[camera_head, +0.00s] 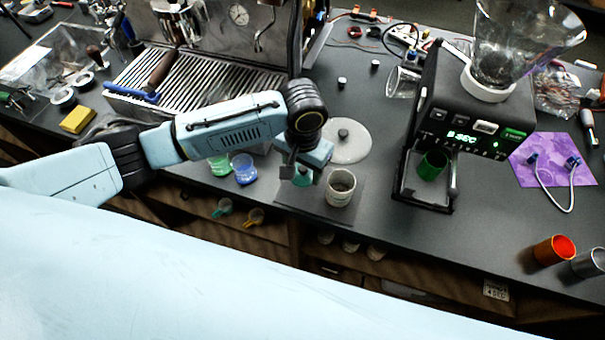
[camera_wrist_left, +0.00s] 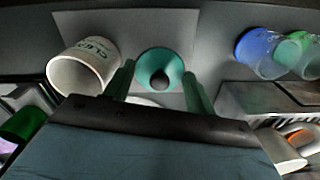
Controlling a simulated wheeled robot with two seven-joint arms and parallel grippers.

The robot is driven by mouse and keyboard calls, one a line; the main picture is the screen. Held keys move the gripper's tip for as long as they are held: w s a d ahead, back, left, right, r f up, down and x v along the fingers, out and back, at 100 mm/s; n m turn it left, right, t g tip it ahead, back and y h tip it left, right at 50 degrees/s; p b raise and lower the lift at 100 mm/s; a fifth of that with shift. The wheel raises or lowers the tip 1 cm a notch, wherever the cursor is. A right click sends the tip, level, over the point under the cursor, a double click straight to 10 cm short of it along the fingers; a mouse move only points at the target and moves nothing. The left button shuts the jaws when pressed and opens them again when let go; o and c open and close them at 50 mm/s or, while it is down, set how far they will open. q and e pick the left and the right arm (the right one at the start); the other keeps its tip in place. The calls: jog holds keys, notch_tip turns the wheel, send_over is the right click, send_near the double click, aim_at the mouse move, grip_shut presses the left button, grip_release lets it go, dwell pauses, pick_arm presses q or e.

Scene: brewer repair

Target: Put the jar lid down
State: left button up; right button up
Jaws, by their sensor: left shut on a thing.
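My left gripper (camera_head: 303,172) points down over the front of the counter, just left of a white cup (camera_head: 341,188). It is shut on a small teal round piece with a dark centre, which looks like the jar lid (camera_head: 302,179). In the left wrist view the lid (camera_wrist_left: 162,63) sits between the two fingers (camera_wrist_left: 160,88). The lid is over or on a dark grey square mat (camera_head: 350,215); I cannot tell whether it touches. The cup, marked with lettering, also shows in the left wrist view (camera_wrist_left: 85,72). My right gripper is not in view.
A pale disc with a dark knob (camera_head: 348,148) lies behind the gripper. A black grinder (camera_head: 465,110) stands right, an espresso machine (camera_head: 200,75) behind. Counter between mat and grinder is clear.

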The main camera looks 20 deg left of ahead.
aim_at(302, 175)
pick_arm(q)
jog(key=shift+f, duration=1.65)
jog(key=shift+f, duration=0.1)
jog(key=o, duration=0.7)
jog(key=shift+r, duration=0.5)
notch_tip(302, 175, up, 11)
jog(key=shift+r+p, duration=0.15)
jog(key=shift+p, duration=0.15)
